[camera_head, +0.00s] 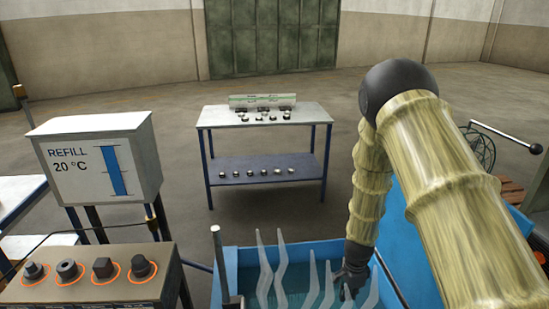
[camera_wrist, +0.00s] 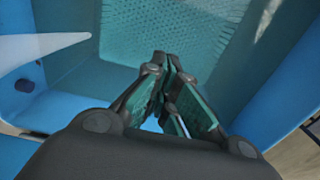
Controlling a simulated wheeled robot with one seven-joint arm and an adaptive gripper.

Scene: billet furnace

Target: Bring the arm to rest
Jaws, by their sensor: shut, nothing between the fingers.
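My arm, in a pale yellow ribbed sleeve, reaches forward and bends down on the right of the head view. My gripper (camera_head: 350,283) hangs low at the blue tank (camera_head: 228,262), near its right side. In the wrist view my gripper (camera_wrist: 172,72) has its fingertips together with nothing between them. Below the fingers lies the tank's teal perforated floor (camera_wrist: 170,30). Pale wavy streaks (camera_head: 283,275) rise over the tank in the head view and partly cover the gripper.
A refill box (camera_head: 95,160) reading 20 °C and a control panel (camera_head: 90,278) with knobs stand on the left. A two-level table (camera_head: 262,115) with small parts stands behind the tank. A lever with a black ball (camera_head: 535,148) is right of my arm. Floor around the table is clear.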

